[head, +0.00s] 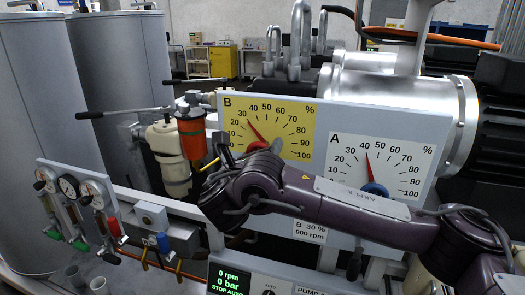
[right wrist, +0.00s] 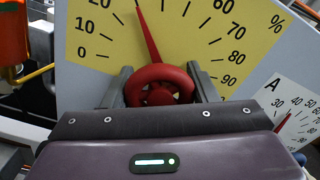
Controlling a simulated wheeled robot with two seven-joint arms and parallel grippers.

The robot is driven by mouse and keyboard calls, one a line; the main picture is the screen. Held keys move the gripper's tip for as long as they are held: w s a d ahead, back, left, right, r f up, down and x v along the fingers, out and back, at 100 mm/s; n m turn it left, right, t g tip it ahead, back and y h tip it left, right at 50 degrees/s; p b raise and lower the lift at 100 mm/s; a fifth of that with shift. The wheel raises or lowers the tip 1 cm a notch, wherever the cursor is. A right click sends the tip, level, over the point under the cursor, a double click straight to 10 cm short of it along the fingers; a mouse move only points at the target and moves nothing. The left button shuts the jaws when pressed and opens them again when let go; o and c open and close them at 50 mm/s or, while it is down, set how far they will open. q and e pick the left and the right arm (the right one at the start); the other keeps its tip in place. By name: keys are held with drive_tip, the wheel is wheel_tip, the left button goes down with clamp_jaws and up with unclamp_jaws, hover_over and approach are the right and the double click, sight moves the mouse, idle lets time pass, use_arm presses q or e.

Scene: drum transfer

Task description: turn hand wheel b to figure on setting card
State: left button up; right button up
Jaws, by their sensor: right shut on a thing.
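Hand wheel B (right wrist: 160,78) is red and sits at the centre of the yellow dial B (head: 290,125). In the right wrist view it is between the two fingers of my right gripper (right wrist: 160,92), which is shut on it. In the head view my right gripper (head: 244,158) hides most of the wheel. The red pointer (head: 256,131) on dial B points up and left, at about 30. The setting card (head: 310,230) below the dials reads "B 30 % 900 rpm". My left gripper is not in view.
The white dial A (head: 400,150), its pointer near 40, and its blue hand wheel (head: 375,189) are right of dial B, close to my right arm. An orange-red cylinder (head: 191,135) and a black lever (head: 125,111) are at left. A display (head: 232,278) reads 0 rpm.

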drive_tip(key=o, duration=1)
drive_tip(key=b+v, duration=0.2)
drive_tip(key=v, duration=0.6)
